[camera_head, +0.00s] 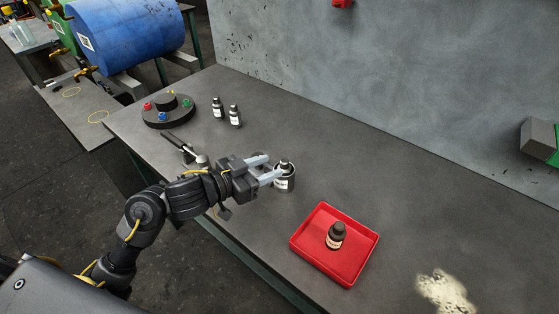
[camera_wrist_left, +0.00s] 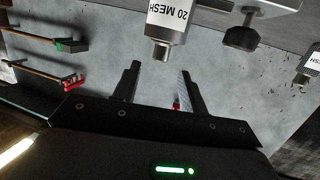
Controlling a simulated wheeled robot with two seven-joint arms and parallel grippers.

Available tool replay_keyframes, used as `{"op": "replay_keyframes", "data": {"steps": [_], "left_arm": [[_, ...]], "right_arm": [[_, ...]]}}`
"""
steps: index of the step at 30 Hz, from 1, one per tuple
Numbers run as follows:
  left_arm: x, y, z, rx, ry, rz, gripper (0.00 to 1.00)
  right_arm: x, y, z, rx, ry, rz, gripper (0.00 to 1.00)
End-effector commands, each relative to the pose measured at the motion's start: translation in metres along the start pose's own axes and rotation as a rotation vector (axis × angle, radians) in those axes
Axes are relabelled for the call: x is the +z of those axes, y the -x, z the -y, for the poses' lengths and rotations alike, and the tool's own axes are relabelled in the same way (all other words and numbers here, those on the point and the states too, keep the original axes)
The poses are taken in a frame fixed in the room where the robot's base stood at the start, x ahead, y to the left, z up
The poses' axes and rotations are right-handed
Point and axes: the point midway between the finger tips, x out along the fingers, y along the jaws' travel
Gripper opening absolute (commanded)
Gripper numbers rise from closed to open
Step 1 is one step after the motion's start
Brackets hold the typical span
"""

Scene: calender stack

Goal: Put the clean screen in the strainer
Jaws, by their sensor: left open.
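My left gripper (camera_head: 270,171) is open over the table, its fingers beside an upright dark canister with a white label (camera_head: 285,180). In the left wrist view, the open fingers (camera_wrist_left: 158,90) point at a canister labelled "20 MESH" (camera_wrist_left: 166,22), seen upside down; I see no contact. Another dark canister (camera_head: 336,237) stands in the red tray (camera_head: 298,243). Two more labelled ones, the left (camera_head: 217,108) and the right (camera_head: 235,117), stand farther back. I cannot tell which is the clean screen. A grey block with a black knob (camera_wrist_left: 240,39) may be the strainer, partly cut off.
A round black base with coloured knobs (camera_head: 168,111) stands at the table's left end. A dark-handled tool (camera_head: 180,144) lies near the front edge, close to my arm. A pale spill (camera_head: 445,292) marks the right. The table's back middle is clear.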

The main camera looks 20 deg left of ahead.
Motion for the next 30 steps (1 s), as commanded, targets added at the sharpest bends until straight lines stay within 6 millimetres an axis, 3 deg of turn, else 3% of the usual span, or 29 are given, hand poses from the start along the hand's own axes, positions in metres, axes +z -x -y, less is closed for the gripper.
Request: {"op": "replay_keyframes", "data": {"steps": [3, 10, 30], "left_arm": [[0.001, 0.025, 0.000, 0.000, -0.003, 0.003, 0.43], [0.001, 0.054, 0.001, -0.001, 0.000, 0.001, 0.43], [0.000, 0.059, 0.000, 0.001, 0.001, -0.001, 0.43]], "right_arm": [[0.000, 0.001, 0.000, 0.000, 0.000, 0.000, 0.75], [0.000, 0.001, 0.000, 0.000, 0.000, 0.000, 0.75], [-0.001, 0.001, 0.000, 0.000, 0.000, -0.001, 0.75]]}}
